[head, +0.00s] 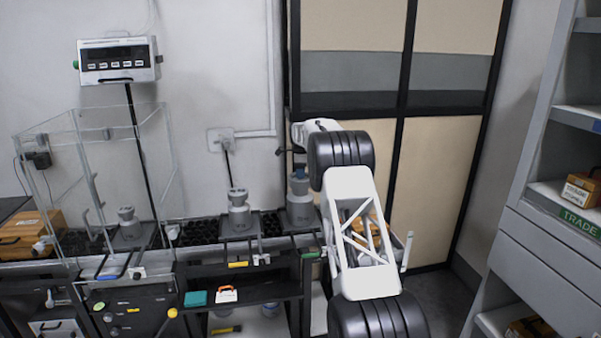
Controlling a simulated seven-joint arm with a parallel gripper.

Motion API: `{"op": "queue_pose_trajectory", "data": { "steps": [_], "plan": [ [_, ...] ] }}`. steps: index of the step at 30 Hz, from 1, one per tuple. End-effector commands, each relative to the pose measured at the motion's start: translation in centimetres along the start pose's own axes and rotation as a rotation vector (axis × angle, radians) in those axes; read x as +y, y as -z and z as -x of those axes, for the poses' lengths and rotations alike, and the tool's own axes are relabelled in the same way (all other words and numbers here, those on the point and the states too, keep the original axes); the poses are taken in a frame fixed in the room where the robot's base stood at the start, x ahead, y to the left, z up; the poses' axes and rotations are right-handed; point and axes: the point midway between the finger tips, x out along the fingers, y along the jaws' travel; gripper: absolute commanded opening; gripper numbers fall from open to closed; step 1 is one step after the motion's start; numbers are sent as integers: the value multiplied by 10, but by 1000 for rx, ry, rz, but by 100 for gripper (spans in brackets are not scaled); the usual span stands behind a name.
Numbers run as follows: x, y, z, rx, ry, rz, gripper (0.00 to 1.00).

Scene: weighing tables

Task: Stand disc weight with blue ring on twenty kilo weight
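A large grey weight (300,212) stands on the right weighing plate, beside my arm. A smaller blue-grey piece (299,184) shows at its top; it may be the disc weight with the blue ring, but it is too small to be sure. Whether it rests on the large weight or is part of it I cannot tell. No twenty kilo marking is readable on any weight. My white and dark arm reaches up the middle of the view and bends away at the top. My gripper's fingers do not show; the arm's links hide that area.
Another grey weight (239,218) stands on the middle plate. A third (128,226) stands inside a clear-walled enclosure (84,190) at left. Orange cases (24,238) lie farther left. A grey shelf unit (533,215) stands at right. Tall cabinet doors (447,155) stand behind.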

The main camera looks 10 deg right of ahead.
Motion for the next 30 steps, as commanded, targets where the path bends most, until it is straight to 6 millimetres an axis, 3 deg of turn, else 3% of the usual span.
{"op": "queue_pose_trajectory", "data": {
  "steps": [1,4,17,23,30],
  "plan": [
    [0,0,0,0,0,0,52],
    [0,0,1,0,1,0,67],
    [0,0,5,0,1,0,67],
    [0,0,21,0,2,0,67],
    [0,0,56,0,2,0,67]
  ]
}}
